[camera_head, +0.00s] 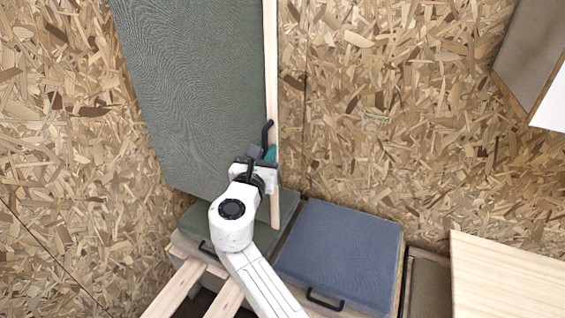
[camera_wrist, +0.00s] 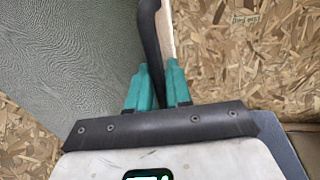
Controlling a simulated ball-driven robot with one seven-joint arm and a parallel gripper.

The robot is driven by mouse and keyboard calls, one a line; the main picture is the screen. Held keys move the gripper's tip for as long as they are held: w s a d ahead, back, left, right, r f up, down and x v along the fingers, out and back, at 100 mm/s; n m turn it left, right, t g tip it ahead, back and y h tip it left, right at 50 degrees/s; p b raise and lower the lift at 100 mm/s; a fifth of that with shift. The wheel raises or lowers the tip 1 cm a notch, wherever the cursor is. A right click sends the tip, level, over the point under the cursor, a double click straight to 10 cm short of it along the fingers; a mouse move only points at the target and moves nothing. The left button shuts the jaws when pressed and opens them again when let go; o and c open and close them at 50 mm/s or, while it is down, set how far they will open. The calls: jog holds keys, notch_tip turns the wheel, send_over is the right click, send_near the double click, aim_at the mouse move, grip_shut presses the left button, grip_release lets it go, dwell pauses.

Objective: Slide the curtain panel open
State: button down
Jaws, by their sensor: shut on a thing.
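The curtain panel (camera_head: 190,80) is a tall grey-green textured sheet at the upper left of the head view, with a pale wooden strip (camera_head: 271,60) along its right edge. It also fills the left of the wrist view (camera_wrist: 60,60). A black curved handle (camera_head: 267,130) is on the strip, and it shows upright in the wrist view (camera_wrist: 150,35). My gripper (camera_head: 268,154) is at the handle's lower part. In the wrist view its teal fingers (camera_wrist: 161,78) are closed around the handle. The fingers hide the handle's lower end.
Chipboard walls (camera_head: 400,110) stand behind and at the left. A blue lidded box (camera_head: 340,250) with a black handle is at lower centre, beside a grey-green lid (camera_head: 200,222). A pale wooden top (camera_head: 510,280) is at lower right. A cabinet (camera_head: 535,60) juts out at upper right.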

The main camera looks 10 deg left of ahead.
jog(key=shift+w+a, duration=0.1)
jog(key=shift+a, duration=0.4)
jog(key=c, duration=1.2)
grip_release()
jog(key=shift+w+a, duration=0.1)
jog(key=shift+a, duration=0.1)
jog(key=shift+c, duration=0.2)
jog(key=s+a, duration=0.1)
jog(key=s, duration=0.9)
jog(key=shift+s, duration=0.4)
